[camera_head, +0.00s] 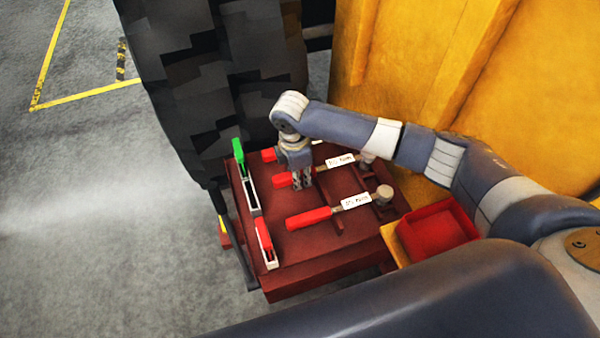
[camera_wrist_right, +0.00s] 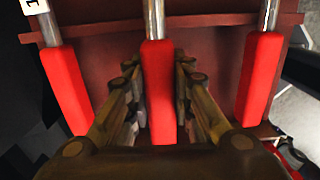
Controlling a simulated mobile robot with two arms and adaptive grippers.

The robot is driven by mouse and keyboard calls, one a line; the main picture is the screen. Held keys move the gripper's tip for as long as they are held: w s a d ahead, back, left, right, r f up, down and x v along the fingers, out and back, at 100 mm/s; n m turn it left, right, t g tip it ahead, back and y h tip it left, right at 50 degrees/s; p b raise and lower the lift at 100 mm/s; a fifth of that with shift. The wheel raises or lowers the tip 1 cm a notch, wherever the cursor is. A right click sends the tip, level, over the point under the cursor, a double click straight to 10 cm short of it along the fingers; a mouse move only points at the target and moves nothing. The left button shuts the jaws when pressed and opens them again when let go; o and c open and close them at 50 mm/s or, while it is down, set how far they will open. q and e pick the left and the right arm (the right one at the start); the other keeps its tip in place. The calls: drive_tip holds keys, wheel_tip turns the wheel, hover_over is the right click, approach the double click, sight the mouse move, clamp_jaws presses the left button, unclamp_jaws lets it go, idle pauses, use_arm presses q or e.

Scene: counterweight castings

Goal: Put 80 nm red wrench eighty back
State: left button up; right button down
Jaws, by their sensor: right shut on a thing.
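Three torque wrenches with red handles lie side by side on a dark red bench. The near wrench (camera_head: 308,218) has a white tag, too small to read surely. My right gripper (camera_head: 303,185) points down over the middle wrench and is shut on its red handle (camera_head: 281,181). In the right wrist view the middle handle (camera_wrist_right: 158,90) runs between the two fingers, with a red handle (camera_wrist_right: 66,88) to the left and another (camera_wrist_right: 257,78) to the right. The far wrench (camera_head: 269,155) is partly behind my arm. My left gripper is not in view.
A green-handled tool (camera_head: 239,152) and a red-handled one (camera_head: 264,236) stand along the bench's left edge (camera_head: 275,285). A red tray (camera_head: 440,232) sits at the right. A large black tyre (camera_head: 215,80) and a yellow machine body (camera_head: 420,60) rise behind.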

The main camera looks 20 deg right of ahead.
drive_tip(key=shift+f+b, duration=0.35)
drive_tip(key=shift+f, duration=0.9)
idle(0.6)
drive_tip(key=c, duration=1.3)
unclamp_jaws()
drive_tip(key=shift+c, duration=0.2)
drive_tip(key=shift+f, duration=0.1)
drive_tip(key=r, duration=0.8)
drive_tip(key=a+r, duration=0.1)
drive_tip(key=r, duration=0.3)
wheel_tip(320, 180, up, 7)
drive_tip(key=p, duration=0.9)
